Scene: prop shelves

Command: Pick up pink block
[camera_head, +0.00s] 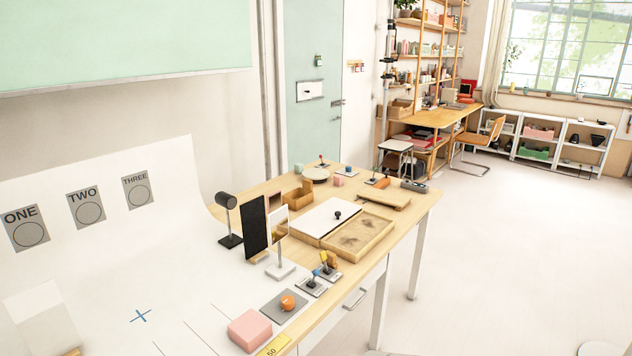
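A pink block (250,330) with rounded edges lies on the white sheet near the table's front edge, at the bottom of the head view. It rests flat beside a yellow tag (273,346) marked 50. A much smaller pink block (338,181) sits far back on the wooden table. Neither of my grippers is in view, and nothing is seen touching either block.
An orange ball on a grey square plate (277,308) lies just behind the large pink block. Small stands (326,272), a framed mirror-like panel (279,235) and a wooden tray (385,232) stand further back. The white sheet to the left is mostly clear.

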